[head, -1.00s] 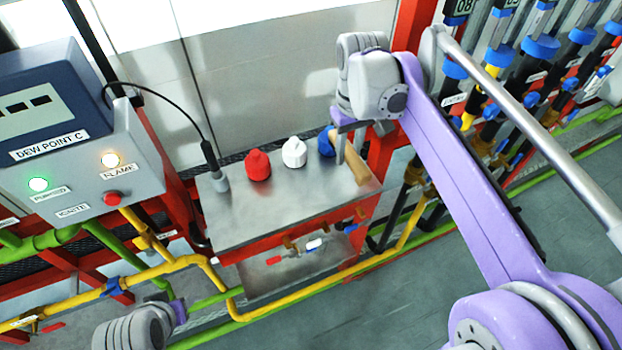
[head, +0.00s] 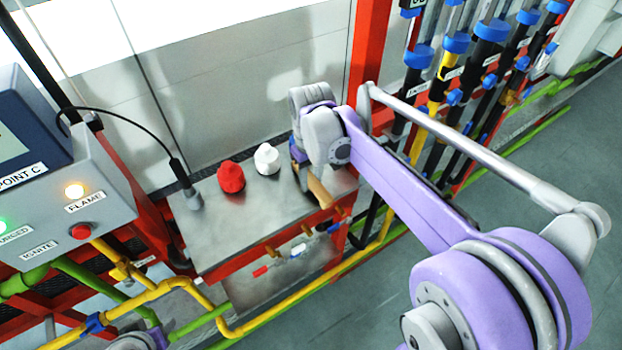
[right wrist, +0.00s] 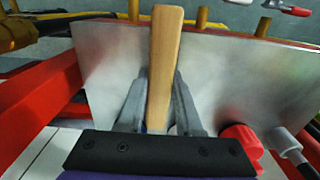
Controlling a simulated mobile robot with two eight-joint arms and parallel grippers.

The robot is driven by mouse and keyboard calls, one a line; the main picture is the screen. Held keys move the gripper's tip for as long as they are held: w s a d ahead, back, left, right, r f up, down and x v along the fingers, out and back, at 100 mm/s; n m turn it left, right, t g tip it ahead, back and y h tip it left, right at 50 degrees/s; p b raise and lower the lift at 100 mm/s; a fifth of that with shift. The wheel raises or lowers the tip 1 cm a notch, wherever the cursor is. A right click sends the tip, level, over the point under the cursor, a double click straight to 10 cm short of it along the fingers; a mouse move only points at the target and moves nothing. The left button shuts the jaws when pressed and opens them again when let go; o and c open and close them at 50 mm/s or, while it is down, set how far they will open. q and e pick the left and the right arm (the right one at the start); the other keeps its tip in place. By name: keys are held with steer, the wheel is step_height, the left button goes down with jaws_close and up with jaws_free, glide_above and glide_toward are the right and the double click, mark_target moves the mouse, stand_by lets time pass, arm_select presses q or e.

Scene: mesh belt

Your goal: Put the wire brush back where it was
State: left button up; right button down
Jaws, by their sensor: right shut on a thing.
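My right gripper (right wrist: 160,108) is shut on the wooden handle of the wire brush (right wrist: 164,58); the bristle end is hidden. In the right wrist view, the handle points away between the two fingers, across the metal top towards its far edge. In the head view, the handle (head: 320,190) slants over the right part of the metal top (head: 245,225), below my right gripper (head: 303,178). I cannot tell whether the brush touches the top. My left gripper's fingers are out of view; only part of my left wrist shows at the bottom left.
A red cap (head: 231,177) and a white cap (head: 267,159) stand left of my gripper; a blue one is mostly hidden. A cabled probe (head: 192,198) is farther left. The control box (head: 75,165) is at the left, pipes with valves (head: 450,75) at the right.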

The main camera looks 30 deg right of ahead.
mark_target(311, 179)
steer(key=shift+f, duration=0.2)
steer(key=c, duration=1)
jaws_free()
steer(key=shift+f, duration=0.1)
steer(key=o, duration=0.4)
steer(key=shift+r, duration=0.3)
step_height(311, 179, up, 12)
steer(key=shift+f+p, duration=0.1)
steer(key=shift+p, duration=0.3)
